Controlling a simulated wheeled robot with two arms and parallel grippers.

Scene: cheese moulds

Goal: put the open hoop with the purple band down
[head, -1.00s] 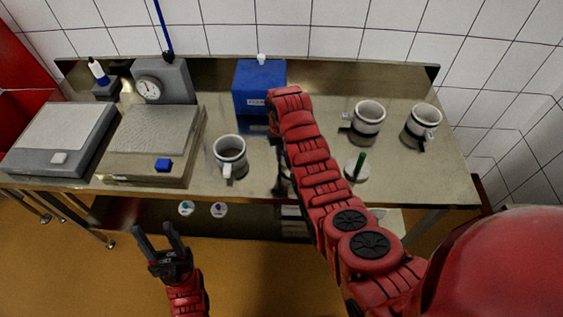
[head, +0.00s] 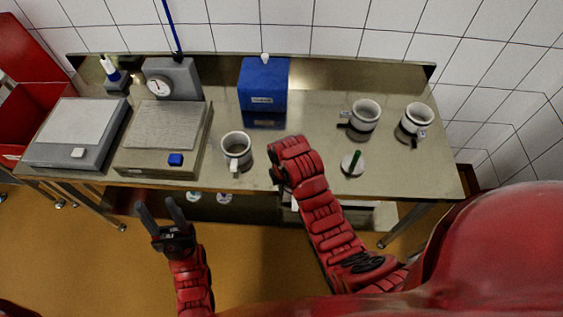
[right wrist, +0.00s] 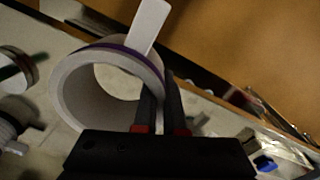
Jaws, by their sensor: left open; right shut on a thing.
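The open hoop with the purple band (right wrist: 68,95) is a white ring with a purple stripe near its rim and a pale tab. My right gripper (right wrist: 160,82) is shut on its wall, one finger inside and one outside. It looks tilted in the right wrist view; I cannot tell whether it touches the bench. In the head view my right forearm hides this hoop and nearly all of the gripper. My left gripper (head: 160,207) is open and empty, in front of the bench's front edge.
On the steel bench (head: 310,115) stand a hoop (head: 237,148) left of my right arm and two hoops (head: 365,116) (head: 414,121) at right. A white disc with a green handle (head: 353,164) lies nearby. A blue box (head: 263,85) and scales (head: 160,135) stand further left.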

